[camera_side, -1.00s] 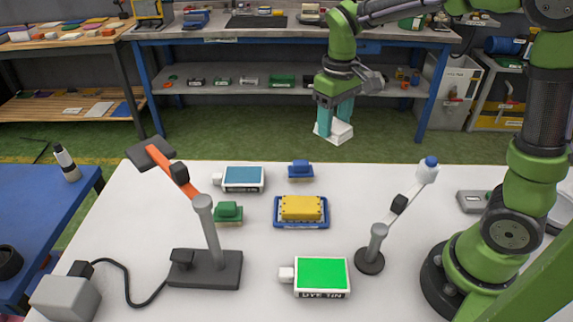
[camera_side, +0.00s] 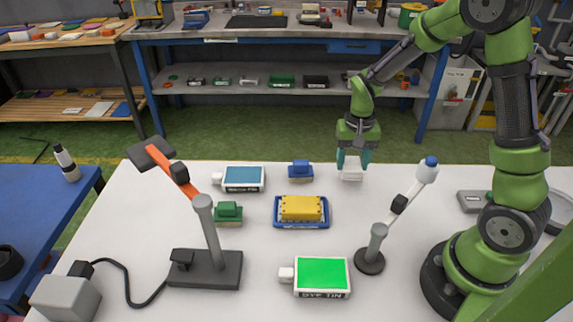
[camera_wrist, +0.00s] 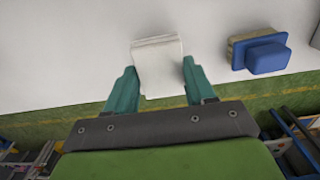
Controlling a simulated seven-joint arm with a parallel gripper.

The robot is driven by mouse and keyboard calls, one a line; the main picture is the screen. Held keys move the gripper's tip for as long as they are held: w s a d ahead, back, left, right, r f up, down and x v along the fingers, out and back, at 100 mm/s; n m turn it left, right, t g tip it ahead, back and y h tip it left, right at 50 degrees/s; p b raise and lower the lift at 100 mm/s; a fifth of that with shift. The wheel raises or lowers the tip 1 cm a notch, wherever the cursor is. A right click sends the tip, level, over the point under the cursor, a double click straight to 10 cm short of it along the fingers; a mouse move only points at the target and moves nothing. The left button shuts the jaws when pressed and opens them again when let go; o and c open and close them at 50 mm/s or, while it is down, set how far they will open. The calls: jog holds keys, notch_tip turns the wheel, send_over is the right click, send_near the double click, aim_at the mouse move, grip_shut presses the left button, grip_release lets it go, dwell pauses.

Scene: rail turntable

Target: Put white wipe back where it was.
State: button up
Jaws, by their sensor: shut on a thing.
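The white wipe (camera_side: 351,170) is a small white block at the far edge of the white table, right of the blue wipe. It also shows in the wrist view (camera_wrist: 158,66), between the teal fingers. My gripper (camera_side: 354,160) points down, with a finger on each side of the white wipe, and is shut on it. In the wrist view my gripper (camera_wrist: 159,80) shows both fingertips beside it. The wipe is at or just above the table top; I cannot tell whether it touches.
A blue block (camera_side: 300,171) stands to the left, with a blue-topped tin (camera_side: 240,179) and green block (camera_side: 228,212) beyond. A yellow block on a blue tray (camera_side: 302,226) and a green-topped tin (camera_side: 321,275) are nearer. A jointed stand (camera_side: 372,250) is at right.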

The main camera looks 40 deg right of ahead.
aim_at(352, 163)
jog(key=shift+f, duration=1.65)
jog(key=shift+f, duration=0.1)
jog(key=o, duration=1)
notch_tip(352, 163, up, 11)
jog(key=shift+r, duration=0.1)
jog(key=s+a+r+n+t, duration=0.1)
jog(key=s+a+r+t, duration=0.1)
jog(key=s+a+r, duration=0.1)
jog(key=s+a+r+n+t+y, duration=0.1)
jog(key=s+a+r+n+t, duration=0.1)
jog(key=s+a+r, duration=0.2)
jog(key=s+a+r+n+t+y, duration=0.1)
jog(key=s+a+r+n+t, duration=0.1)
jog(key=s+a+r+t, duration=0.1)
jog(key=shift+s+a+r, duration=0.3)
jog(key=shift+s+r, duration=0.05)
jog(key=shift+r, duration=0.2)
jog(key=shift+s+a+r, duration=0.25)
jog(key=shift+s+r, duration=0.1)
jog(key=shift+r, duration=0.2)
